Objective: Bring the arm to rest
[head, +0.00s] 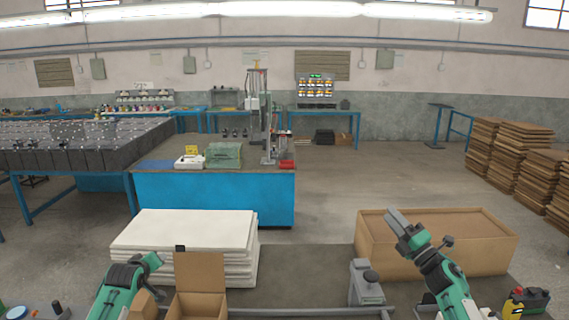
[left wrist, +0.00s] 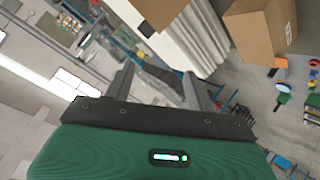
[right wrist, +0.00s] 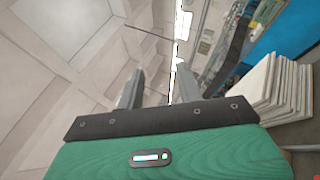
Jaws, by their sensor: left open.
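My right gripper (head: 397,217) is raised at the right of the head view, in front of a long brown carton. In the right wrist view its two fingers (right wrist: 157,78) stand apart with nothing between them. My left arm is at the lower left of the head view, and its fingers are hard to make out there. In the left wrist view the left gripper's fingers (left wrist: 158,78) stand apart and empty. Neither gripper touches anything that I can see.
A stack of white sheets (head: 180,228) and an open cardboard box (head: 200,305) are near my left arm. The long carton (head: 480,240) stands behind my right arm. A blue bench (head: 215,198) is farther ahead. Brown board stacks (head: 510,145) stand at the right, with open floor between.

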